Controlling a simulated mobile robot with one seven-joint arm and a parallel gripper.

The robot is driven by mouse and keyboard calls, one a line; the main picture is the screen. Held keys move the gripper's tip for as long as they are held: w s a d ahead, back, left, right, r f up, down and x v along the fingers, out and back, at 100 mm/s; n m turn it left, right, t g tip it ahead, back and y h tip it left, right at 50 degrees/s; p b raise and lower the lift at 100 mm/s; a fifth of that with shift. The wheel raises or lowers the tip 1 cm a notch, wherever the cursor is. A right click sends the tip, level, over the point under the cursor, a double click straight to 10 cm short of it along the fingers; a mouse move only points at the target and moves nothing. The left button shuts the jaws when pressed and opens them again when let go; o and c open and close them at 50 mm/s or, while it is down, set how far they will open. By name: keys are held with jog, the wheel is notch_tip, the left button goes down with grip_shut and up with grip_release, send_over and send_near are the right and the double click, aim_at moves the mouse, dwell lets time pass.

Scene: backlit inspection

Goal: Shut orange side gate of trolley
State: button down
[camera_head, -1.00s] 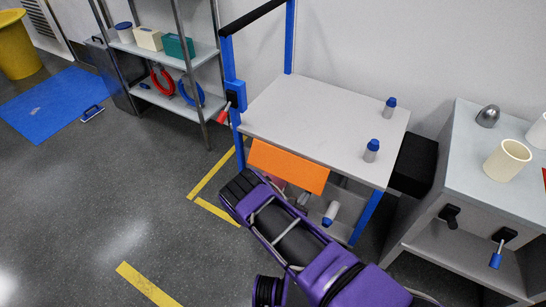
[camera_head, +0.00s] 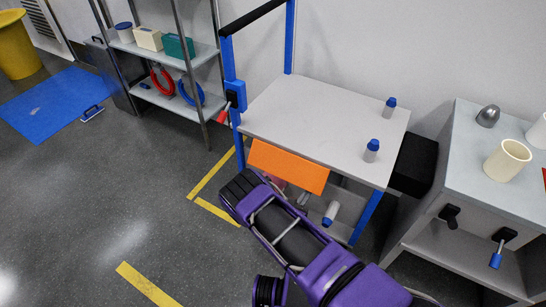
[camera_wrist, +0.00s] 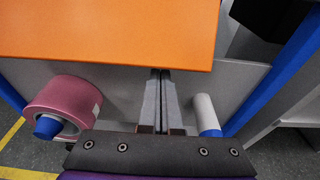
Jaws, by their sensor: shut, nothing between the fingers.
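The orange side gate (camera_head: 288,167) hangs along the front edge of the trolley's grey top and is tilted outward. The trolley (camera_head: 325,112) has blue posts and a black handle bar. In the wrist view the gate (camera_wrist: 110,32) fills the upper part of the picture. My gripper (camera_wrist: 165,73) is shut and empty, its fingertips at the gate's lower edge. I cannot tell whether they touch it. In the head view my purple arm hides the fingers.
A pink roll (camera_wrist: 65,100) and a white cylinder (camera_wrist: 206,115) lie on the lower shelf. Two blue-capped bottles (camera_head: 371,150) (camera_head: 389,107) stand on the trolley top. A grey cabinet (camera_head: 480,160) is at right, a shelf rack (camera_head: 165,95) at left.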

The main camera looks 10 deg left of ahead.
dwell(0.3)
jog(key=shift+s+a+r+p, duration=0.25)
jog(key=shift+s+r+p, duration=0.4)
jog(key=shift+r+p, duration=0.15)
jog(key=shift+r, duration=0.15)
jog(key=s+a+f, duration=0.1)
jog(key=s+a, duration=0.2)
jog(key=s, duration=0.7)
jog(key=shift+a+f, duration=0.15)
jog(key=shift+a, duration=0.15)
dwell(0.5)
